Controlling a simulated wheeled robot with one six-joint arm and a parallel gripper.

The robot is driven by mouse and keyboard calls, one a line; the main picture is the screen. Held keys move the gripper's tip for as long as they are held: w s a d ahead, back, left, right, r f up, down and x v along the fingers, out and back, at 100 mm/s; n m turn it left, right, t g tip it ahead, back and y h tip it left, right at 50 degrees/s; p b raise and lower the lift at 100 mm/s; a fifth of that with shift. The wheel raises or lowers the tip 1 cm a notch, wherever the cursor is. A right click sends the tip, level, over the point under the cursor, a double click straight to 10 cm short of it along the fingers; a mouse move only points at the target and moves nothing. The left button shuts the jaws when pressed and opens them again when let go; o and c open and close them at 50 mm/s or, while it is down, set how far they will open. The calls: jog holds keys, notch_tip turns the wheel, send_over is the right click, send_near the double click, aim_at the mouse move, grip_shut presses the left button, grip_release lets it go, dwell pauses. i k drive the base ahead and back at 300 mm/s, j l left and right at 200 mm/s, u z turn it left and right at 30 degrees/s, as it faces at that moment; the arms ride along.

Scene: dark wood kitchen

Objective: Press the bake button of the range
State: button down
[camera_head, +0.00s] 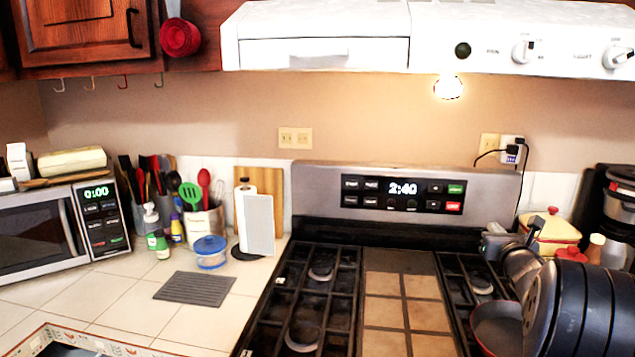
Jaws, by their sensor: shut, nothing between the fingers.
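The range (318,195) stands in the middle, its upright back panel facing me. A black control panel (403,195) on it shows a lit clock reading 2:40. Small dark buttons (360,193) with white labels sit left of the clock. More buttons are at its right, including a green one (455,188) and a red one (452,207). The labels are too small to read, so I cannot tell which is bake. My gripper (492,236) is shut and empty, right of the control panel and apart from the buttons. My dark arm hides the right part of the cooktop.
Black grates (312,300) cover the cooktop, with tan tiles (385,312) between them. A red-rimmed pan (492,325) sits at the front right. A white hood (320,30) hangs above. A yellow pot (550,232) stands behind my arm. Space before the control panel is clear.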

aim_at(348, 184)
jog(key=i+j, duration=0.15)
jog(key=j, duration=0.2)
jog(key=i+j, duration=0.1)
jog(key=j, duration=0.2)
jog(key=i+j, duration=0.15)
jog(key=j, duration=0.2)
jog(key=i+j, duration=0.1)
jog(key=j, duration=0.2)
jog(key=i+j, duration=0.15)
jog(key=j, duration=0.2)
